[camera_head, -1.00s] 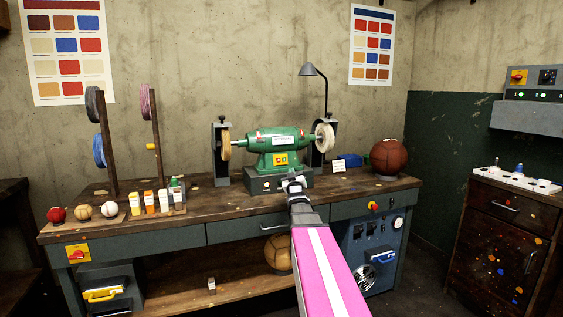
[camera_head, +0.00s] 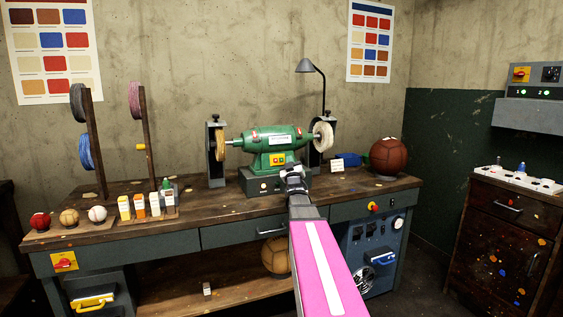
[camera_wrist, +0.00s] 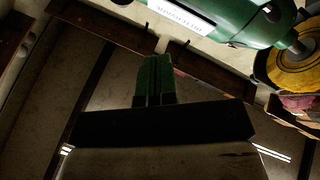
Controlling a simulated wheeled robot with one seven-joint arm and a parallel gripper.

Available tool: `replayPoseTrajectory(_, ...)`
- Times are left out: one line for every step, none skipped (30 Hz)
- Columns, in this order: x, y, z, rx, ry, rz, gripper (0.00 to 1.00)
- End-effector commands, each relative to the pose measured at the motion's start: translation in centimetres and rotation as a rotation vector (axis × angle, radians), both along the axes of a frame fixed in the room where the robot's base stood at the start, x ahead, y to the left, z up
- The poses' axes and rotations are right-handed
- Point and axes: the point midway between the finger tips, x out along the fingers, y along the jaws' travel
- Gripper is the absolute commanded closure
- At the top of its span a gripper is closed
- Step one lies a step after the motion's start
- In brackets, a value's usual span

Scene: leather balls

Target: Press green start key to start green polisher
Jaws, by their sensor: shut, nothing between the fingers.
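My gripper (camera_head: 291,169) is in front of the polisher's base, just right of and below the plate. I cannot tell whether it touches anything. In the wrist view the polisher's green body (camera_wrist: 205,14) is at the top and a yellowish wheel (camera_wrist: 292,62) at the right. My gripper's fingers (camera_wrist: 155,75) are together and empty; the keys are not visible there.
A brown ball (camera_head: 387,157) sits at the bench's right end, beside a small white card (camera_head: 345,160). Small balls and bottles (camera_head: 140,205) stand at the left, before two spool posts. A lamp (camera_head: 308,67) rises behind the polisher. A cabinet (camera_head: 505,235) stands at far right.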

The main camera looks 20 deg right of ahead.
Motion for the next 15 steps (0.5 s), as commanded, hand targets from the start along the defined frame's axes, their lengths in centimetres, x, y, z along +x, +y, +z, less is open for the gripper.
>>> replayPoseTrajectory(0.4,0.0,-0.1,0.0,0.0,0.0,1.0)
replayPoseTrajectory(0.7,0.0,-0.1,0.001,0.0,0.001,1.0)
replayPoseTrajectory(1.0,0.0,-0.2,0.001,0.0,0.001,1.0)
replayPoseTrajectory(1.3,0.0,-0.2,0.0,0.0,0.001,1.0)
replayPoseTrajectory(1.6,0.0,-0.3,0.0,0.0,0.001,1.0)
replayPoseTrajectory(2.0,0.0,-0.4,0.0,0.0,0.001,1.0)
replayPoseTrajectory(2.4,0.1,-0.5,0.0,0.0,0.001,1.0)
replayPoseTrajectory(2.7,0.1,-0.6,0.0,0.0,0.001,1.0)
replayPoseTrajectory(3.2,0.1,-0.7,0.0,0.0,0.001,1.0)
replayPoseTrajectory(3.6,0.1,-0.7,0.0,0.001,0.001,1.0)
replayPoseTrajectory(4.0,0.1,-0.8,0.0,0.001,0.001,1.0)
replayPoseTrajectory(4.5,0.1,-0.9,0.0,0.001,0.001,1.0)
replayPoseTrajectory(4.9,0.1,-1.0,0.001,0.0,0.001,1.0)
replayPoseTrajectory(5.2,0.1,-1.1,0.001,0.0,0.001,1.0)
replayPoseTrajectory(5.7,0.1,-1.2,0.001,0.0,0.001,1.0)
